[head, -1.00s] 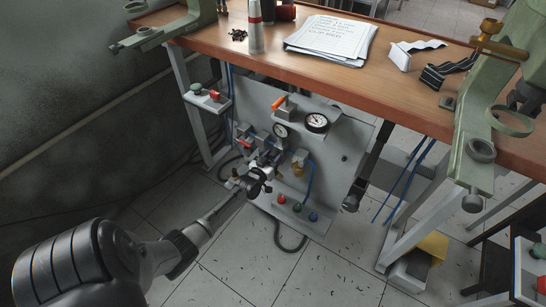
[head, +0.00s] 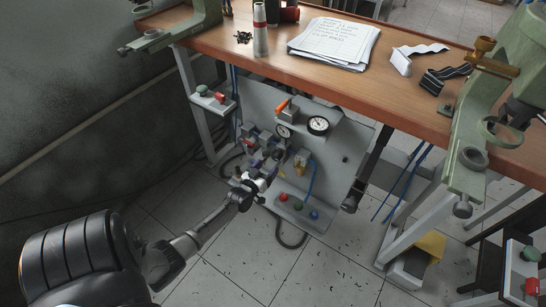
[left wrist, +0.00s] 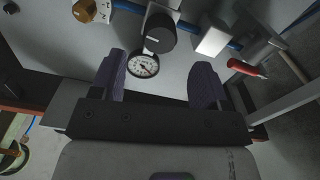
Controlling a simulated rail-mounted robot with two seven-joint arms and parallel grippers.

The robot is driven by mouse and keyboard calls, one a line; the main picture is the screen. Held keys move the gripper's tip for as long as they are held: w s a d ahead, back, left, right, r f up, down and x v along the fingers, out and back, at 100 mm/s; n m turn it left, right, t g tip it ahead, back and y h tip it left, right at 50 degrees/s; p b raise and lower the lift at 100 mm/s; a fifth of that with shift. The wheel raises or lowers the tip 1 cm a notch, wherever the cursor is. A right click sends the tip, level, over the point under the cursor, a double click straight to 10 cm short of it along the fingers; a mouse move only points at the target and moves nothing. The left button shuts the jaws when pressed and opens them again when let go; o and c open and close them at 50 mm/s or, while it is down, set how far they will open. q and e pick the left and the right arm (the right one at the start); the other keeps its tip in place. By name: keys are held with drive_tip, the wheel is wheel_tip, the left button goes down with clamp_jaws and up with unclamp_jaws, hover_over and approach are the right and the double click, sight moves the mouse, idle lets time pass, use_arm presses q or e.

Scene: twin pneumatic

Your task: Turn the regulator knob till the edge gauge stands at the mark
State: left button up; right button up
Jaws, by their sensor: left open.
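The grey pneumatic panel (head: 340,158) hangs below the bench's front edge. It carries a larger white-faced gauge (head: 318,125) and a smaller gauge (head: 284,131). My left gripper (head: 266,172) is at the panel's lower left fittings, open and empty. In the left wrist view, a black round knob (left wrist: 160,33) lies just beyond the open fingers (left wrist: 158,78), roughly centred between them. A small gauge (left wrist: 143,66) shows below the knob, between the fingers, close to the left one. Its needle and mark are too small to read. My right gripper is not in view.
A red lever (left wrist: 247,68) and blue tubing are near the fingers in the left wrist view. Push buttons (head: 298,204) sit on a ledge below. The wooden bench top (head: 390,95) overhangs the panel.

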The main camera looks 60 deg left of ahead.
use_arm(q)
drive_tip(key=p+v, duration=0.2)
drive_tip(key=v, duration=0.5)
drive_tip(key=shift+d, duration=0.1)
idle(0.5)
